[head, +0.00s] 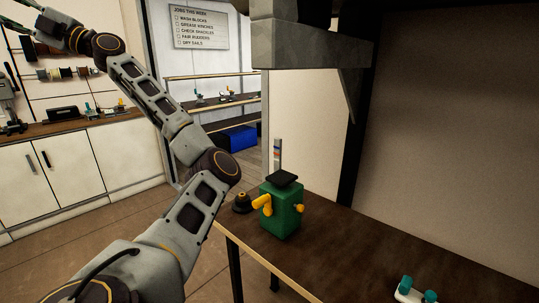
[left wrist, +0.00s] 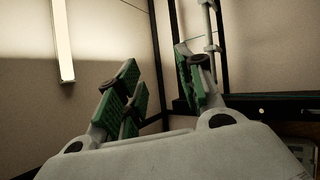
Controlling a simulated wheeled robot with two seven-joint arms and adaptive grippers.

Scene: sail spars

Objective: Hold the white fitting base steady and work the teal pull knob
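The white fitting base (head: 409,295) lies on the dark bench at the bottom right of the head view, partly cut off by the frame edge. Two teal parts stand on it, one at its left (head: 405,284) and one at its right (head: 430,296); I cannot tell which is the pull knob. My left gripper (head: 28,14) is raised at the top left of the head view, far from the fitting. In the left wrist view its green-padded fingers (left wrist: 158,70) are spread with nothing between them. My right gripper is not in view.
A green box-shaped device (head: 283,212) with yellow handles and a small dark knobbed object (head: 242,203) stand on the bench's (head: 350,250) left end. A grey overhead beam and bracket (head: 310,43) hang above. Bench surface between the device and the fitting is clear.

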